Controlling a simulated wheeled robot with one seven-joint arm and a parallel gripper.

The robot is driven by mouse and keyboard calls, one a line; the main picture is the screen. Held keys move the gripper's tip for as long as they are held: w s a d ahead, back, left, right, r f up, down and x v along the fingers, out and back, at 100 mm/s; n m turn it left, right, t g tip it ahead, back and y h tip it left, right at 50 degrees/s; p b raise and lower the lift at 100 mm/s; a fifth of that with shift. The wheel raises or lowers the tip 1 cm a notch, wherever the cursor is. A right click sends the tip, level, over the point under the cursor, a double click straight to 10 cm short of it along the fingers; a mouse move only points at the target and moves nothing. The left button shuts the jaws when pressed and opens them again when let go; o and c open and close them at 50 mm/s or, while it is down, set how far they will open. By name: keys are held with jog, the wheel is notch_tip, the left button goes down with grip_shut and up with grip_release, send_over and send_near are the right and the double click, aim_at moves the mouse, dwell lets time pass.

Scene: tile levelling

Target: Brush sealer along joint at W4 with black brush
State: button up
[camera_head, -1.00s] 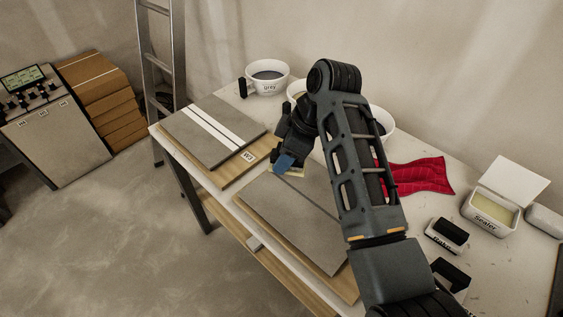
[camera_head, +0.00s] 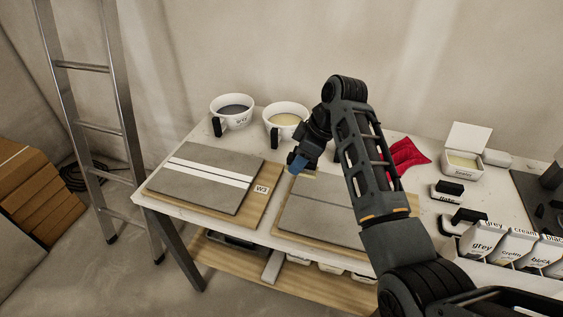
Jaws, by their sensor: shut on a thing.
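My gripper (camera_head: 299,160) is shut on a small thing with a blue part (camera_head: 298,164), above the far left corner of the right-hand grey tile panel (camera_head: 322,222). I cannot tell whether this thing is the black brush or whether it touches the panel. A thin dark joint line crosses that panel, and my arm covers its right side. No W4 label shows. The white sealer tub (camera_head: 464,175) stands at the back right with its lid up and pale contents inside. No black brush can be made out for certain.
A left panel on a board marked W3 (camera_head: 262,189) has white strips. Behind are a grey-filled cup (camera_head: 232,121) and a cream-filled cup (camera_head: 285,134). A red cloth (camera_head: 408,155) lies behind my arm. Black-topped blocks and grout bags (camera_head: 484,240) are at right. A ladder (camera_head: 95,127) stands left.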

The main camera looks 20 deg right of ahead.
jog(key=shift+f+b, duration=0.95)
jog(key=shift+f, duration=2.45)
